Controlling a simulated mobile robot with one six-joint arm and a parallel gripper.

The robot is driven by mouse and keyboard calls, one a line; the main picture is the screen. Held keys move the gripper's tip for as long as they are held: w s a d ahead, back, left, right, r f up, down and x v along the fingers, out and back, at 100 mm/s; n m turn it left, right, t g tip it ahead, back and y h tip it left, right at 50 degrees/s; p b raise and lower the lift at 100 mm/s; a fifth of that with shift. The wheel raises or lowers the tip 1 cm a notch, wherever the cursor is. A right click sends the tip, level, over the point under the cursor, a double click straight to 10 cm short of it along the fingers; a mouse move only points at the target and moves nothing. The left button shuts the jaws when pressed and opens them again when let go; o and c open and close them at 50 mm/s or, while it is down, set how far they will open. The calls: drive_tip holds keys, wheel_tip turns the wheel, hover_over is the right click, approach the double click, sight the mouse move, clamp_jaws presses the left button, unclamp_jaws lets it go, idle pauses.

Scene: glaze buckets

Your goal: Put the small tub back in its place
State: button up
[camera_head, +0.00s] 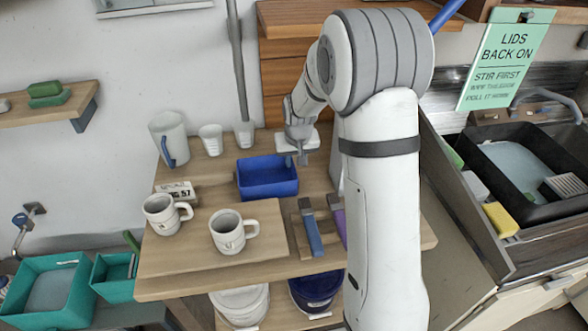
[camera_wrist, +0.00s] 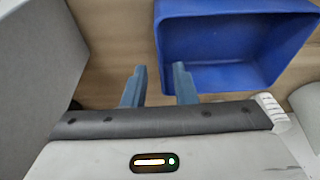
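A small blue rectangular tub (camera_head: 268,191) sits upright and looks empty on the wooden table, behind the mugs. Its open inside also shows at the top right of the wrist view (camera_wrist: 235,45). My gripper (camera_head: 303,159) points down at the tub's back right corner. In the wrist view my gripper (camera_wrist: 159,72) has its two blue-grey fingers apart, with a corner of the tub's rim seen between and beyond them. I cannot tell whether a finger touches the tub.
Two mugs (camera_head: 232,232) stand on a board (camera_head: 185,255) in front. A pitcher (camera_head: 168,139) and cups (camera_head: 211,140) stand at the back left. Purple and blue-handled tools (camera_head: 312,232) lie right of the board. Teal tubs (camera_head: 45,292) stand lower left; a black basin (camera_head: 525,165) is right.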

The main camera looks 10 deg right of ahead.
drive_tip(key=v, duration=0.6)
drive_tip(key=s+r, duration=0.3)
drive_tip(key=s, duration=0.4)
drive_tip(key=s+r, duration=0.4)
drive_tip(key=s, duration=0.3)
drive_tip(key=shift+s+d+r, duration=0.2)
drive_tip(key=shift+s+d, duration=0.1)
drive_tip(key=shift+d, duration=0.1)
drive_tip(key=s, duration=1.3)
drive_tip(key=shift+s+d+r, duration=0.2)
drive_tip(key=shift+r, duration=0.05)
drive_tip(key=shift+o, duration=0.4)
drive_tip(key=shift+s+f, duration=0.1)
drive_tip(key=shift+s, duration=0.25)
